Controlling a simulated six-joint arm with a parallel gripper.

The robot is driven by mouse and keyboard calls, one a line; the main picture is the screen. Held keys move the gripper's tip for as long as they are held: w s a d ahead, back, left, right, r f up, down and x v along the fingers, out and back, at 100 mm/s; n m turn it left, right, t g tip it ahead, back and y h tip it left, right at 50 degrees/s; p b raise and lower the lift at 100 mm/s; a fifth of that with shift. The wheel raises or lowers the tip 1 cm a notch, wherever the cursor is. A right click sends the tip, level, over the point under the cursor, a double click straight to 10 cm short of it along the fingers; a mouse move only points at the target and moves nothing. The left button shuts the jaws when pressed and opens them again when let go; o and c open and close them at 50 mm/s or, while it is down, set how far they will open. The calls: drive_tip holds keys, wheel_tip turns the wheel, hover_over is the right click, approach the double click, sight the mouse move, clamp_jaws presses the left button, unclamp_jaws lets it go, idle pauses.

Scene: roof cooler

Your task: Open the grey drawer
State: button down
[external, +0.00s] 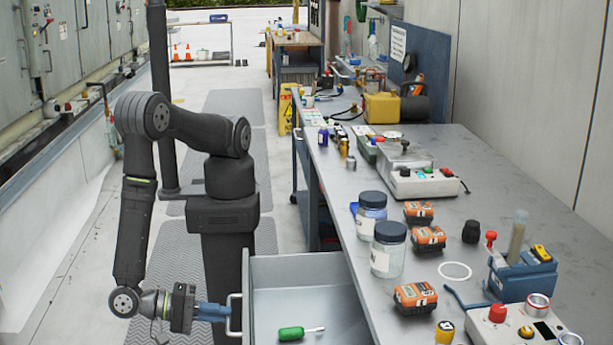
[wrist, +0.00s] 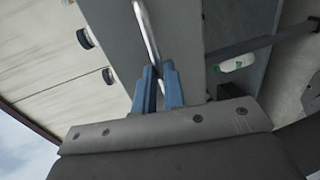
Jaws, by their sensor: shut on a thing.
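The grey drawer (external: 300,270) under the workbench stands open, pulled out to the left in the external view. A green-handled screwdriver (external: 298,332) lies inside it. My gripper (external: 228,311) is at the drawer's front, with its blue fingers shut on the pale bar handle (external: 234,299). In the wrist view the handle (wrist: 147,40) runs between the blue fingertips (wrist: 160,75). The drawer front (wrist: 181,35) is just behind the handle, and a green and white thing (wrist: 237,63) shows past it.
The workbench top (external: 470,175) carries jars with dark lids (external: 388,250), orange battery packs (external: 415,297) and a control box (external: 423,183). A black post (external: 160,90) stands behind my arm. Patterned floor mats (external: 235,115) cover the aisle.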

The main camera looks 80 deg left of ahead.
drive_tip(key=shift+f+v, duration=0.25)
drive_tip(key=shift+v, duration=1)
drive_tip(key=shift+s, duration=0.1)
drive_tip(key=c, duration=1.5)
unclamp_jaws()
drive_tip(key=v, duration=1.7)
drive_tip(key=shift+s, duration=0.2)
drive_tip(key=shift+w, duration=0.1)
drive_tip(key=x, duration=1.7)
drive_tip(key=shift+w, duration=0.2)
drive_tip(key=shift+s, duration=0.1)
